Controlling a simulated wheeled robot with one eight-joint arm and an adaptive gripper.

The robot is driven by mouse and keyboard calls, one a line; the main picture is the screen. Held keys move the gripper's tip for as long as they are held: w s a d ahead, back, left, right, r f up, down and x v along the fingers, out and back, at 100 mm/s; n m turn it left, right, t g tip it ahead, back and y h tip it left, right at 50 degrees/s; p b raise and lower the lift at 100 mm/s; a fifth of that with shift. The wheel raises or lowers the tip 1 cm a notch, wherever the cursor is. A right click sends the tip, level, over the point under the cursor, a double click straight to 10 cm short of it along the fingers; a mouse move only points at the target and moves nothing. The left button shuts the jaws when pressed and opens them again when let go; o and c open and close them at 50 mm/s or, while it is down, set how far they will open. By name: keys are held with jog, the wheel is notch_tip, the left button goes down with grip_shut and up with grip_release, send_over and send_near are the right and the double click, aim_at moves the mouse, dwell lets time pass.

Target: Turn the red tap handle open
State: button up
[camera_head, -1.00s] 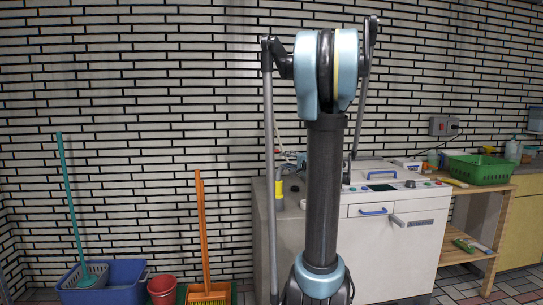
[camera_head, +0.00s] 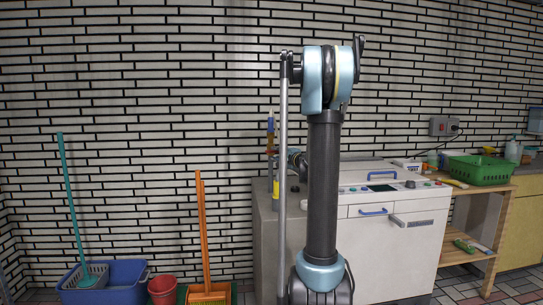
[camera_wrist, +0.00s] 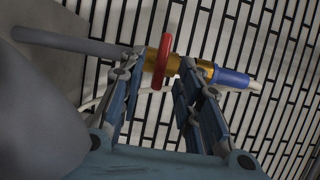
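The red tap handle (camera_wrist: 163,62) shows in the wrist view as a thin red disc seen nearly edge-on. It sits on a brass valve body (camera_wrist: 178,65), with a grey pipe (camera_wrist: 75,42) on the left and a blue sleeve (camera_wrist: 232,78) on the right. My gripper (camera_wrist: 164,72) is open, with its two blue-grey fingers spread apart. The handle shows between the fingertips; I cannot tell whether either finger touches it.
A white machine (camera_head: 405,245) with a control panel stands behind my arm. A wooden shelf with a green basket (camera_head: 478,169) is at the right. A blue tub (camera_head: 103,283), a red bucket (camera_head: 161,290) and an orange broom (camera_head: 204,235) stand at the left by the tiled wall.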

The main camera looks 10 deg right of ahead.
aim_at(273, 152)
jog(key=shift+x, duration=2.7)
grip_shut()
